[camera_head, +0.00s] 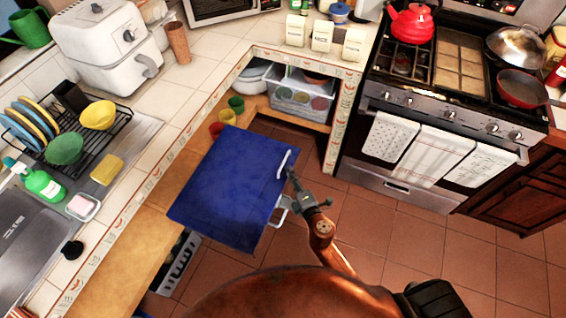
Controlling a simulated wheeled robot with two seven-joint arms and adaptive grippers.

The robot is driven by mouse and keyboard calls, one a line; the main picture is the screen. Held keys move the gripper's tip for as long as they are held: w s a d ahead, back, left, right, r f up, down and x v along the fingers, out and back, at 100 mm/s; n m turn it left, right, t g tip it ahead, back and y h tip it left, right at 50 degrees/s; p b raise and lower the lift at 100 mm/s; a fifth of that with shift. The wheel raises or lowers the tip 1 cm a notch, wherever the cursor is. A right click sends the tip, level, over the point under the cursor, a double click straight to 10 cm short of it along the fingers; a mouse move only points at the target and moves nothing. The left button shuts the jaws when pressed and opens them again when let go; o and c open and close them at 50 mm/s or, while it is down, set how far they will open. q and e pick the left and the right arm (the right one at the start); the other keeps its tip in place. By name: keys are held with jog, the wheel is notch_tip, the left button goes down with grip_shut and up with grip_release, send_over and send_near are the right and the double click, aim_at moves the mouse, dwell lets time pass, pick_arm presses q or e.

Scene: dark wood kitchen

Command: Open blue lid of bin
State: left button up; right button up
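The blue lid (225,188) is a flat rectangular panel in the middle of the head view, beside the counter. It covers whatever is beneath it, so the bin body is hidden. A white handle (283,164) sits near its right edge. My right gripper (292,178) is at the lower end of this handle, at the lid's right edge. It appears to touch or nearly touch the handle; its fingers are too small to tell whether they are shut on it. My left gripper is not in view.
The counter (195,77) runs along the left and back, with a shelf holding coloured cups (227,116) and a clear box (300,92). The stove (440,110) stands at the right. Tiled floor (390,220) is clear between lid and stove.

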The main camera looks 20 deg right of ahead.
aim_at(284, 161)
jog(key=w, duration=0.5)
jog(key=w+f, duration=0.1)
jog(key=w, duration=0.1)
jog(key=shift+w+a, duration=0.2)
jog(key=shift+c, duration=0.5)
grip_shut()
